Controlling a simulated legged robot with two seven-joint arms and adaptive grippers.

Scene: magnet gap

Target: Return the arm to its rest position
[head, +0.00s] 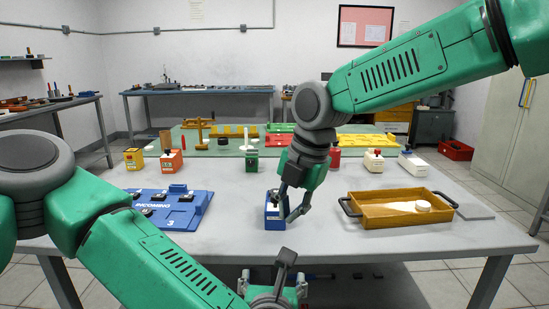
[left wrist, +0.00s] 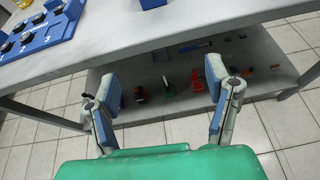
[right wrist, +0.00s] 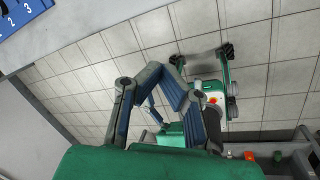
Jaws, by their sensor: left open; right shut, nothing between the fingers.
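My right arm comes in from the upper right in the head view. Its gripper (head: 291,203) hangs over the table front, overlapping the blue box (head: 273,220) in the picture. In the right wrist view the right fingers (right wrist: 161,72) converge with nothing between them, over floor beyond the table edge. My left arm comes in from the lower left. Its gripper (head: 273,284) is low, in front of the table's front edge. In the left wrist view the left fingers (left wrist: 158,98) stand wide apart and empty, facing the table's lower shelf.
The table (head: 330,236) carries a blue numbered tray (head: 168,221) at left and a wooden tray (head: 374,217) with a white round item (head: 423,206) at right. Several coloured boxes stand behind. Its lower shelf (left wrist: 261,84) holds small items. The table's front edge is close to both grippers.

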